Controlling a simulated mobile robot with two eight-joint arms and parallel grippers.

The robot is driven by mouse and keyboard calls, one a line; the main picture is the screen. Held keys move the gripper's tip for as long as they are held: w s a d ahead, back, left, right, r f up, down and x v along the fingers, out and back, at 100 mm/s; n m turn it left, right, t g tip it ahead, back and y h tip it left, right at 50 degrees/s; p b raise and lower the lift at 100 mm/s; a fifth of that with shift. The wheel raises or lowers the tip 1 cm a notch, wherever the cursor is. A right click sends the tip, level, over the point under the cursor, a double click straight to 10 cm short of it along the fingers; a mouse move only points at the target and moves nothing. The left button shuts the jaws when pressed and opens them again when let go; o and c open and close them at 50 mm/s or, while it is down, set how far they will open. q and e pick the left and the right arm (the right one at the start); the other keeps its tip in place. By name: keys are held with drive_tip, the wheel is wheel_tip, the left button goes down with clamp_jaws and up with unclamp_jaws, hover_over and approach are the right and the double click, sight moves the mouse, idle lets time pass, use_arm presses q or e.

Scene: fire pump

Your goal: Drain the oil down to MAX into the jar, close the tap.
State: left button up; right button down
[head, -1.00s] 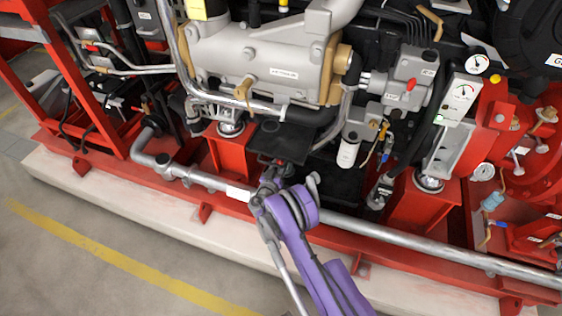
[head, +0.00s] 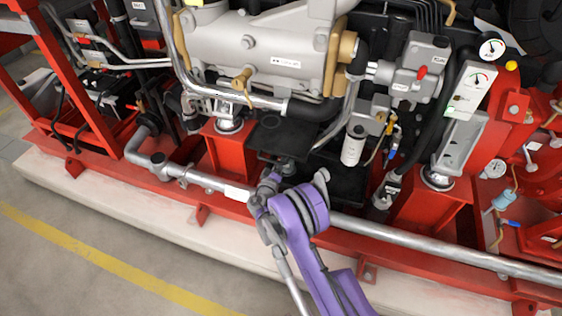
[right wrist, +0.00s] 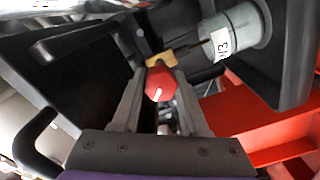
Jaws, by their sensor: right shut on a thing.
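My right gripper (head: 284,165) reaches in low under the grey engine, beneath a dark plate, in the head view. In the right wrist view my right gripper (right wrist: 160,97) is shut on a red tap knob (right wrist: 161,80) with a small white mark. A brass fitting (right wrist: 162,61) sits just behind the knob. The knob is hidden in the head view. I cannot make out the jar, the oil level or a MAX mark in either view. My left gripper is not in view.
A grey cylinder (right wrist: 236,34) with a white label is close, up and right of the knob. Dark panels flank my gripper. A silver pipe (head: 430,246) runs along the red base frame (head: 268,212). A white canister (head: 353,147) hangs right of my gripper.

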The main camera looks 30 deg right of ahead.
drive_tip(key=n+b, duration=0.2)
drive_tip(key=n, duration=0.2)
drive_tip(key=shift+f+n, duration=0.15)
drive_tip(key=shift+n, duration=0.15)
drive_tip(key=n+b, duration=0.2)
drive_tip(key=n, duration=0.2)
drive_tip(key=shift+a, duration=0.1)
drive_tip(key=shift+n, duration=0.4)
drive_tip(key=shift+c, duration=2.2)
unclamp_jaws()
drive_tip(key=p+v, duration=0.1)
drive_tip(key=v, duration=0.9)
drive_tip(key=shift+s+a, duration=0.25)
drive_tip(key=shift+s, duration=0.05)
